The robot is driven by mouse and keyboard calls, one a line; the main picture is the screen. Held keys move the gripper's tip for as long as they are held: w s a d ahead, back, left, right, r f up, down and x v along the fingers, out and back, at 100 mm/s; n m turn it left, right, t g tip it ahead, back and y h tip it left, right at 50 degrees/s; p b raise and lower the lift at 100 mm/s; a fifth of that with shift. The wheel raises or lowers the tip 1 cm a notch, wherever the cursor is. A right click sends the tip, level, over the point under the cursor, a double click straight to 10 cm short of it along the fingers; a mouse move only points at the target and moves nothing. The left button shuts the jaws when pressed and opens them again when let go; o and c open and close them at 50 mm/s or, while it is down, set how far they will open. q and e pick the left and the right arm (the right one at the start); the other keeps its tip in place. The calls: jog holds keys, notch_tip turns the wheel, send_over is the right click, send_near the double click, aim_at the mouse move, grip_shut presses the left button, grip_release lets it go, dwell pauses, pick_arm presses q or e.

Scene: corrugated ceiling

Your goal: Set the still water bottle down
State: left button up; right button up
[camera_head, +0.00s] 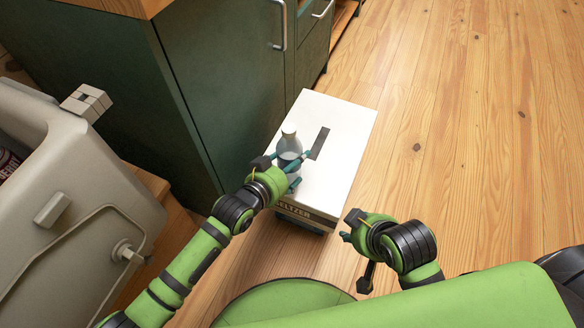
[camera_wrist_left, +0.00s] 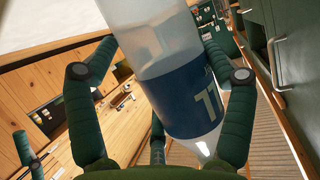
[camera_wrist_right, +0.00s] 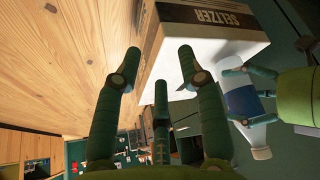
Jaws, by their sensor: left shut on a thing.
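The still water bottle is clear with a blue label and shows in the head view (camera_head: 289,147), the left wrist view (camera_wrist_left: 185,90) and the right wrist view (camera_wrist_right: 240,100). My left gripper (camera_head: 291,164) is shut around its middle, with fingers on both sides in the left wrist view (camera_wrist_left: 165,85). The bottle is over the near left part of a white box top (camera_head: 345,125); whether its base touches the box is hidden. My right gripper (camera_head: 352,226) is open and empty, right of the box's near end; its fingers are spread in the right wrist view (camera_wrist_right: 160,75).
The box's near side reads SELTZER (camera_head: 308,213). A dark slot-like mark (camera_head: 320,142) is on its top. A dark green cabinet (camera_head: 190,80) stands close on the left. A grey container (camera_head: 60,190) is at far left. Wooden floor (camera_head: 460,130) on the right is clear.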

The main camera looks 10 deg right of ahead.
pick_arm(q)
jog(key=shift+w+f, duration=0.1)
jog(key=shift+f, duration=0.4)
pick_arm(e)
jog(key=shift+w+a+r+t, duration=0.25)
jog(key=shift+w+r+t, duration=0.15)
jog(key=shift+w, duration=0.25)
jog(key=shift+w+a+r+t, duration=0.25)
jog(key=shift+w+t, duration=0.15)
jog(key=shift+w, duration=0.25)
jog(key=shift+w+a+r+t, duration=0.2)
jog(key=shift+w+r+t, duration=0.2)
jog(key=shift+w, duration=0.25)
pick_arm(q)
jog(key=shift+f+b, duration=0.15)
jog(key=shift+b, duration=0.15)
pick_arm(e)
jog(key=shift+w+a+y, duration=0.1)
jog(key=shift+w+y, duration=0.15)
jog(key=shift+y, duration=0.05)
pick_arm(q)
jog(key=o, duration=1.6)
jog(key=shift+f, duration=0.15)
jog(key=shift+c, duration=0.2)
pick_arm(e)
jog(key=shift+w+r+t, duration=0.1)
jog(key=shift+r+t, duration=0.05)
jog(key=shift+t, duration=0.15)
